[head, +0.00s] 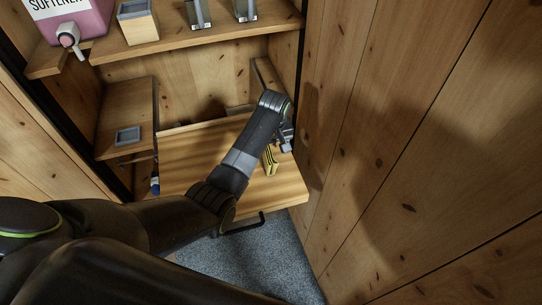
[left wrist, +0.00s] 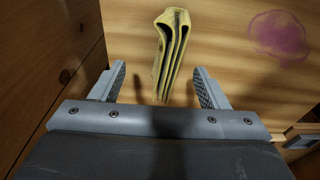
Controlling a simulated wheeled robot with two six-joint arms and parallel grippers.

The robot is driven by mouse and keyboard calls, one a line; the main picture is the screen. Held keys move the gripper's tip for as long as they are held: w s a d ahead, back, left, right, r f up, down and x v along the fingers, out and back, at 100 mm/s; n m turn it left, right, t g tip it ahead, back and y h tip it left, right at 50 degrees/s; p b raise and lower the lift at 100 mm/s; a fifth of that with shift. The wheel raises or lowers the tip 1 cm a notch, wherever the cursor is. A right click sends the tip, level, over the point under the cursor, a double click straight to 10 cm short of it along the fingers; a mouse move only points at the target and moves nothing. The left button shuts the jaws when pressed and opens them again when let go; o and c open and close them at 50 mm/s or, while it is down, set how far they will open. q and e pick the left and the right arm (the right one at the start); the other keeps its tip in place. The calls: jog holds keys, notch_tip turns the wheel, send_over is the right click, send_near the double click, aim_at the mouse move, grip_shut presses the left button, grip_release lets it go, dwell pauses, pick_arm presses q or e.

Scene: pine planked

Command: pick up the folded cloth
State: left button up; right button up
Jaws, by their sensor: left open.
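The folded cloth (head: 270,160) is small and yellow with dark edges. It lies on the wooden board (head: 200,170), partly covered by my left arm in the head view. My left gripper (head: 286,138) is beside it, near the right wall. In the left wrist view the cloth (left wrist: 174,42) shows its stacked folds end-on. It lies ahead of and between the two spread fingers of the left gripper (left wrist: 159,72). The gripper is open and nothing is held. I cannot tell the exact height of the fingers above the board. My right gripper is not in view.
A plank wall (head: 400,150) stands close on the right. A shelf (head: 200,40) above carries a pink softener container (head: 85,20) and a wooden box (head: 138,22). A grey square item (head: 128,136) sits on the left ledge. A purple stain (left wrist: 278,36) marks the board.

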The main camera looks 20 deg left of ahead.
pick_arm(q)
jog(key=shift+w+a+f, duration=0.1)
jog(key=shift+f, duration=2.4)
jog(key=shift+c, duration=0.4)
jog(key=c, duration=1)
